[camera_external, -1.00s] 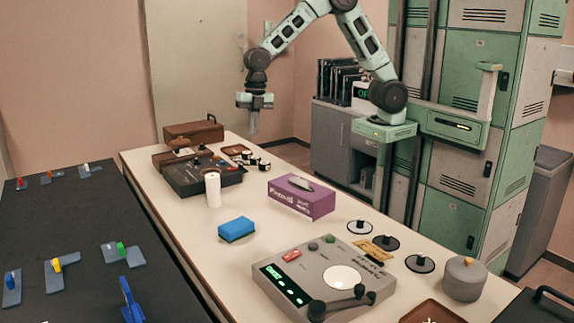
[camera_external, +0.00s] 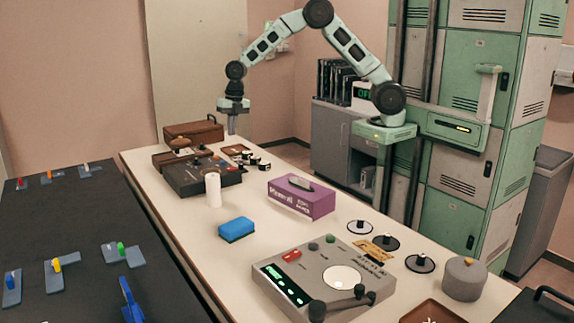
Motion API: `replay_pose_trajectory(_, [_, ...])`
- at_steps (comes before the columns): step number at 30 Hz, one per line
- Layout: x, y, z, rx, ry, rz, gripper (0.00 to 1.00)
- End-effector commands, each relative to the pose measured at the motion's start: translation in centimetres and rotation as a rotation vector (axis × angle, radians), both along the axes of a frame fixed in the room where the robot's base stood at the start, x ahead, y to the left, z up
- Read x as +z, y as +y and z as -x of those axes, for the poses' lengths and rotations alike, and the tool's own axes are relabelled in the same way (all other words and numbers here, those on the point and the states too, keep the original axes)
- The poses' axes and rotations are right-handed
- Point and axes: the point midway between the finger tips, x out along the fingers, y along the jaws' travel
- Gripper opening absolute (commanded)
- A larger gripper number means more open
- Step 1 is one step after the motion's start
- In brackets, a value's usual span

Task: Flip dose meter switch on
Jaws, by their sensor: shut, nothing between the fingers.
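A dark box-shaped instrument (camera_external: 187,188) with small knobs and a red part on top lies at the far end of the white table. A grey instrument (camera_external: 268,268) stands at the near end, with a lit green display, a red switch (camera_external: 291,255), a round white dial and black knobs. No readable label tells me which one is the dose meter, and switch positions are too small to tell. My gripper (camera_external: 231,130) points down, shut and empty, above and behind the dark instrument, apart from it.
A white cylinder (camera_external: 213,190), blue sponge (camera_external: 236,230) and purple box (camera_external: 301,198) stand mid-table. Brown cases (camera_external: 194,132) lie at the far end. Round black discs and a grey pot (camera_external: 464,279) are at the right. A black table (camera_external: 75,215) with coloured levers is at left.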

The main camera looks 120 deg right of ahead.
Motion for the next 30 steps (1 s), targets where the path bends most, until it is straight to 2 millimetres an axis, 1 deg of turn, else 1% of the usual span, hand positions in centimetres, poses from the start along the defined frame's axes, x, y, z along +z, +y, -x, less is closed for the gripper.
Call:
replay_pose_trajectory(12, [-8.2,0.2,-1.1,0.0,0.006,-0.003,0.0])
replay_pose_trajectory(16, [-10.2,0.1,-1.3,0.0,0.004,-0.002,0.0])
replay_pose_trajectory(18, [-11.0,0.1,-1.5,0.0,0.004,-0.001,0.0])
replay_pose_trajectory(22, [-12.0,0.1,-1.7,0.0,0.002,-0.001,0.0])
replay_pose_trajectory(30, [-12.4,0.1,-1.7,0.0,0.001,0.0,0.0])
